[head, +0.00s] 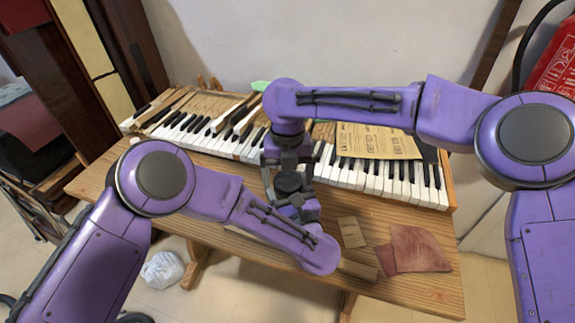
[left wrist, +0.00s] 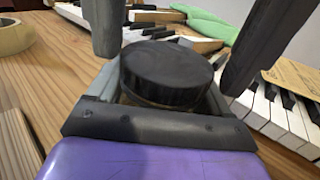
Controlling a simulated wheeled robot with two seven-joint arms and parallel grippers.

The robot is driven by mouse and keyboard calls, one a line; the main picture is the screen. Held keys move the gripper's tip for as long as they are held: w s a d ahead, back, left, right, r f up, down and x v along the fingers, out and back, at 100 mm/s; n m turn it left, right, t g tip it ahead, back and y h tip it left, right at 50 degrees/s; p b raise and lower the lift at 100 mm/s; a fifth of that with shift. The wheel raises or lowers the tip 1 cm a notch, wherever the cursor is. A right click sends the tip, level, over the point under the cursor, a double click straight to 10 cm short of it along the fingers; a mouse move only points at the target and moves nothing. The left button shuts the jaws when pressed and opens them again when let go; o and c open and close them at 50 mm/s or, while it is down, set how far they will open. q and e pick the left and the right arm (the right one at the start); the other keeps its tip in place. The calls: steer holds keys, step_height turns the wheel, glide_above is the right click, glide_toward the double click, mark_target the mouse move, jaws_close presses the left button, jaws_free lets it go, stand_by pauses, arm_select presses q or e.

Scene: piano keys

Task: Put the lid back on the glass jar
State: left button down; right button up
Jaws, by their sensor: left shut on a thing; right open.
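The round black lid (head: 288,183) sits between the grippers, above the front of the piano keys. In the left wrist view the lid (left wrist: 168,70) lies over the jar, whose pale brownish rim (left wrist: 160,104) shows just below it; most of the jar is hidden. I cannot tell whether the lid is fully seated. My left gripper (head: 289,194) is shut on the glass jar from the front. My right gripper (head: 288,176) reaches down from above, open, with one finger on each side of the lid; the fingers look apart from it.
The piano keyboard (head: 375,177) lies on a wooden table (head: 420,288). A yellowed paper (head: 375,141) lies on the keys, a green cloth-like item (left wrist: 205,26) behind. A small card (head: 351,232) and reddish-brown pieces (head: 420,249) lie front right. A tape-like roll (left wrist: 14,36) is at left.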

steer(key=c, duration=1.1)
steer(key=m, duration=0.3)
steer(key=o, duration=1.2)
steer(key=shift+r, duration=2.3)
